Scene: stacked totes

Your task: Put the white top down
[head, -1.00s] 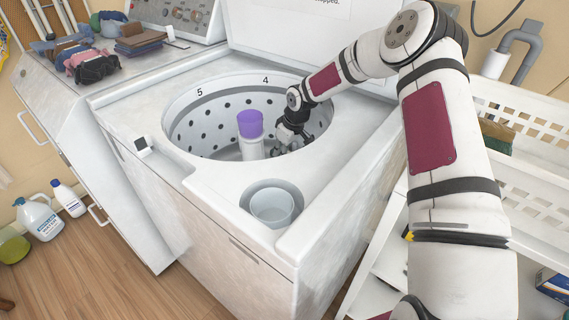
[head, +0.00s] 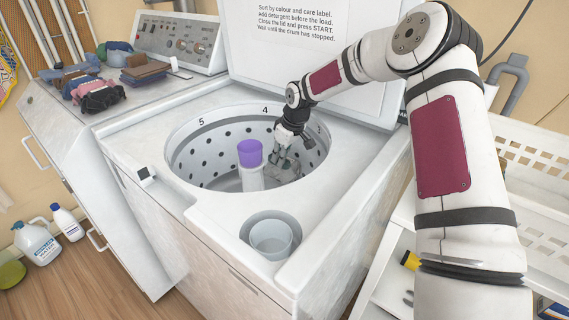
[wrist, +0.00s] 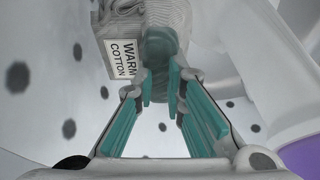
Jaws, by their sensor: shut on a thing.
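The white top (head: 286,168) looks like a pale grey-white ribbed bundle in the head view, hanging under my gripper (head: 284,148) inside the washer drum. My gripper is shut on it. In the wrist view the ribbed top (wrist: 172,14) lies beyond the fingertips, with a tag reading WARM COTTON (wrist: 122,58) beside it. The teal-padded fingers of my gripper (wrist: 161,78) close on its near part. The top's lower end is partly hidden in the head view, and I cannot tell whether it touches the drum floor.
A purple-capped white post (head: 250,165) stands in the drum, just left of the top. The drum wall (head: 215,140) surrounds them. A clear cup (head: 271,239) sits in the front well. White baskets (head: 535,165) stand at right.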

